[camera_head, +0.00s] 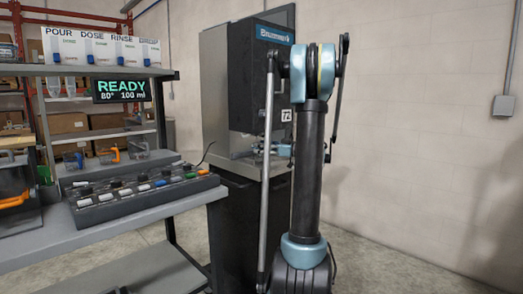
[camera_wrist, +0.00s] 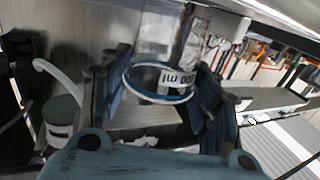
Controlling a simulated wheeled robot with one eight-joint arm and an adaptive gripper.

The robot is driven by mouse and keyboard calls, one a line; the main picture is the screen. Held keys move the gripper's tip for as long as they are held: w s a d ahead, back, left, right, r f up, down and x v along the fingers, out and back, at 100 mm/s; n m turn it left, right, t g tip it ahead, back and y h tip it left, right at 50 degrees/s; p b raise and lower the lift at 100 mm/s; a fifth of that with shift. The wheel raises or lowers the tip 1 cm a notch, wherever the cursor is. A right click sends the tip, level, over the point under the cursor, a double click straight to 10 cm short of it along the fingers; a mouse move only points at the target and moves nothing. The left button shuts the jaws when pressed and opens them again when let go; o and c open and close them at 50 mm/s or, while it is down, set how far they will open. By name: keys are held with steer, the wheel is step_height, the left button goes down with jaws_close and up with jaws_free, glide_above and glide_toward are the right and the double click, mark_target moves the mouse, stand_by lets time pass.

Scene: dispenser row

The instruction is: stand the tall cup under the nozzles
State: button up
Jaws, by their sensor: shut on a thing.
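My gripper shows in the wrist view (camera_wrist: 160,100), its blue fingers closed on both sides of a clear cup with a blue rim (camera_wrist: 161,97). The cup bears a white "100 ml" label, upside down in this picture. I cannot tell its full height. In the head view my gripper (camera_head: 262,151) is partly hidden behind my arm, in front of the dark machine (camera_head: 226,95). Labelled dispensers (camera_head: 98,48) reading POUR, DOSE and RINSE stand on the upper shelf at the left. Small clear nozzle-like parts (camera_head: 69,86) hang below them.
A display (camera_head: 121,90) reads READY, 80°, 100 ml. A button console (camera_head: 143,197) lies on the grey bench (camera_head: 35,245). Clear vessels with orange parts (camera_head: 108,155) stand behind it.

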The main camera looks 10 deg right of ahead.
steer(key=shift+f, duration=0.4)
steer(key=o, duration=1)
steer(key=shift+c, duration=0.2)
